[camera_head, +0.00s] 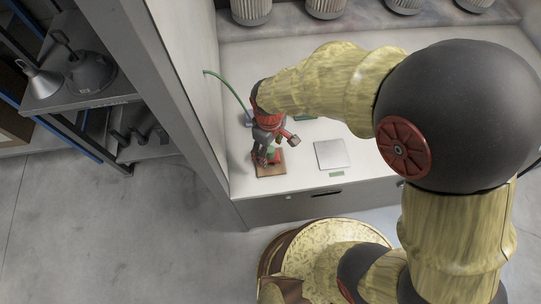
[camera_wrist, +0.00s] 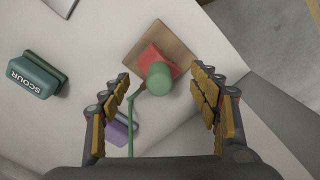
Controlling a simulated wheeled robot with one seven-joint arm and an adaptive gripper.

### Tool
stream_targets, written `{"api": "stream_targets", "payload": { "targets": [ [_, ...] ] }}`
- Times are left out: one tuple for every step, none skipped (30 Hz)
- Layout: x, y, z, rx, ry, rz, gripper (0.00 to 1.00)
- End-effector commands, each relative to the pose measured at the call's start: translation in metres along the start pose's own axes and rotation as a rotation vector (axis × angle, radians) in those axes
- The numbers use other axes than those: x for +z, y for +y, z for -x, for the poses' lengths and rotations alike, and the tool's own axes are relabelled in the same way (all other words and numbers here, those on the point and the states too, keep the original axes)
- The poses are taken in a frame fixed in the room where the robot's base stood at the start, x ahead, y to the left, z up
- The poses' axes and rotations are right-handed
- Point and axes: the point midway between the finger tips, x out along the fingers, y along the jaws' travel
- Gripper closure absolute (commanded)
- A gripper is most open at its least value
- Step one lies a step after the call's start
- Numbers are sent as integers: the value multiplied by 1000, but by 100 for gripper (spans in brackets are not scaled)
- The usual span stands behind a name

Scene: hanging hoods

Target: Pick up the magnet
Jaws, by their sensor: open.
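A red block (camera_wrist: 150,57), the likeliest magnet, lies on a square wooden board (camera_wrist: 176,35); I cannot be sure of its identity. A green cylinder (camera_wrist: 158,78) on a thin curved green stem covers part of it in the wrist view. In the head view the wooden board (camera_head: 270,170) lies on the white counter, below my gripper (camera_head: 275,148). My gripper (camera_wrist: 161,85) is open, its fingers on either side of the green cylinder in the picture. Nothing is visibly held. The gripper hides part of the board in the head view.
A green box marked SCOUR (camera_wrist: 34,75) and a purple object (camera_wrist: 120,132) lie nearby. A square plate (camera_head: 332,154) lies right of the board. A green hose (camera_head: 232,85) arches from the left wall panel (camera_head: 188,80). The counter's front edge is close to the board.

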Motion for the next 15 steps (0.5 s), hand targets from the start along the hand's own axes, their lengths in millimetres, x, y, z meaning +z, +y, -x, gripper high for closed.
{"api": "stream_targets", "payload": {
  "targets": [
    [1,0,-7,-1,-2,0,38],
    [1,0,-11,-1,-2,0,38],
    [2,0,-18,-1,-2,-1,38],
    [2,0,-22,-1,-2,-1,38],
    [2,1,-27,-1,-3,-1,38],
    [2,1,-33,-1,-3,0,38],
    [2,1,-37,-1,-3,0,38],
    [2,1,-41,-1,-2,0,38],
    [2,1,-44,-1,-2,0,38],
    [2,1,-46,-1,-1,0,38],
    [2,1,-47,0,-1,0,38],
    [2,1,-47,0,0,0,38],
    [2,1,-46,0,0,0,38],
    [2,1,-46,0,0,-1,38],
    [2,1,-46,0,0,-1,38]
  ]
}}
